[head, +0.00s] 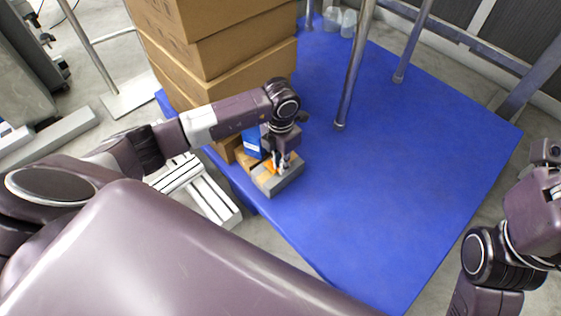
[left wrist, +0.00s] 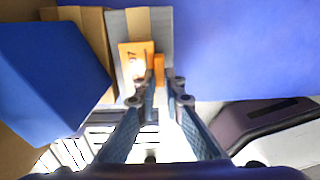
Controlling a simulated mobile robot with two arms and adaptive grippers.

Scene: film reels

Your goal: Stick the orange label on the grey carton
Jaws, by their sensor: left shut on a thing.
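The grey carton (head: 285,184) lies on the blue table near its front left edge. In the left wrist view the carton (left wrist: 117,24) has a tan strip across its top. The orange label (head: 268,166) is at the carton's top; in the left wrist view the label (left wrist: 134,55) shows dark marks and a bright glare spot. My left gripper (head: 279,168) points down over the carton, its fingertips (left wrist: 161,82) shut on the label's edge. I cannot tell whether the label touches the carton. My right gripper (head: 546,152) is at the right edge, partly cut off, its fingers unclear.
A blue box (head: 251,143) stands close beside the carton and is large in the left wrist view (left wrist: 50,80). A brown carton (left wrist: 92,30) lies between them. Tall stacked brown boxes (head: 225,45) stand behind. The blue table (head: 400,160) is clear to the right, apart from metal legs (head: 352,75).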

